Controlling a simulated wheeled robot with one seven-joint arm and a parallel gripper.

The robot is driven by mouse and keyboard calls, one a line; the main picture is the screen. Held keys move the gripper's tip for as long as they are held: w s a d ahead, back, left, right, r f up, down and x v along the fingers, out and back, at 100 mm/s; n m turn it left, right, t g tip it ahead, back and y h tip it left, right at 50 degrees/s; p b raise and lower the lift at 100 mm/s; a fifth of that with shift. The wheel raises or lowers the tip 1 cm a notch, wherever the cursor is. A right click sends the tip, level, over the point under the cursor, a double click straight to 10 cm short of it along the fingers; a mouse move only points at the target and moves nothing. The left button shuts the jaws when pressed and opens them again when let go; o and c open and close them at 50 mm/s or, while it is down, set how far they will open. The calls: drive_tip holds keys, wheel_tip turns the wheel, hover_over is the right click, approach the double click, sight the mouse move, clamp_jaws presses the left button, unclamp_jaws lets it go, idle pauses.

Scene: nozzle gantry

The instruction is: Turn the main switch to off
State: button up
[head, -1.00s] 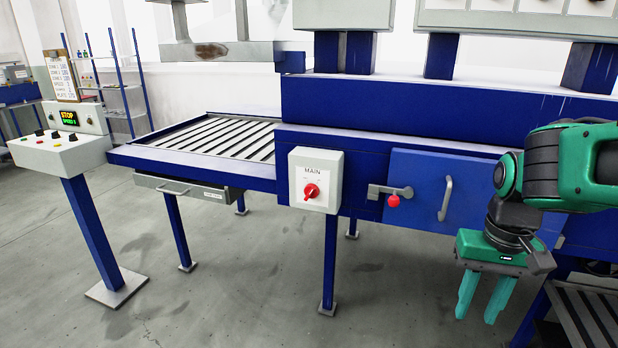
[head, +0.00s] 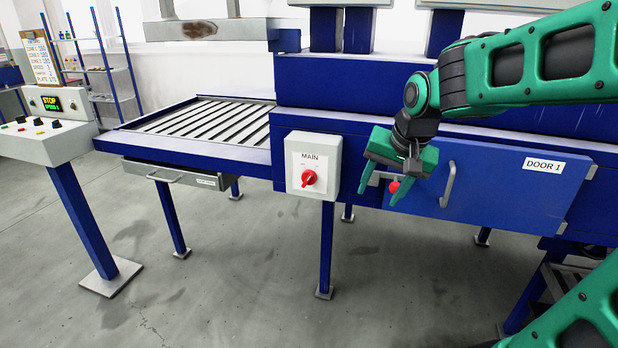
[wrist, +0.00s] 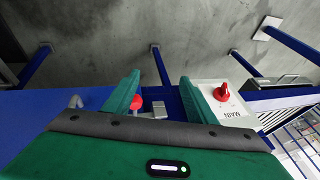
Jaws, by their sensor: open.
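The main switch is a red rotary knob (head: 309,177) on a light grey box labelled MAIN (head: 313,149), fixed to the front of the blue machine. Its pointer looks tilted toward the upper right in the head view, but the small markings are not readable. My gripper (head: 378,198) is open and empty, in front of the door latch, to the right of the box and apart from it. In the wrist view the knob (wrist: 221,93) lies to the right of my gripper (wrist: 158,84), just beyond the right finger.
A latch with a red ball knob (head: 394,187) and a door handle (head: 447,184) sit close by my gripper on the blue door labelled DOOR 1 (head: 515,185). A control console (head: 45,140) stands at the left. The floor before the switch box is clear.

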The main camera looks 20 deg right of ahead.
sight(311, 175)
drive_tip(key=w+a+r+t+y, duration=0.25)
drive_tip(key=w+a+r, duration=0.25)
drive_tip(key=w+a, duration=0.5)
drive_tip(key=shift+m+h, duration=0.3)
drive_tip(key=shift+h, duration=0.05)
drive_tip(key=x, duration=0.7)
drive_tip(key=d+x, duration=0.1)
drive_tip(key=x, duration=0.3)
drive_tip(key=shift+w+d, duration=0.1)
drive_tip(key=shift+w, duration=0.25)
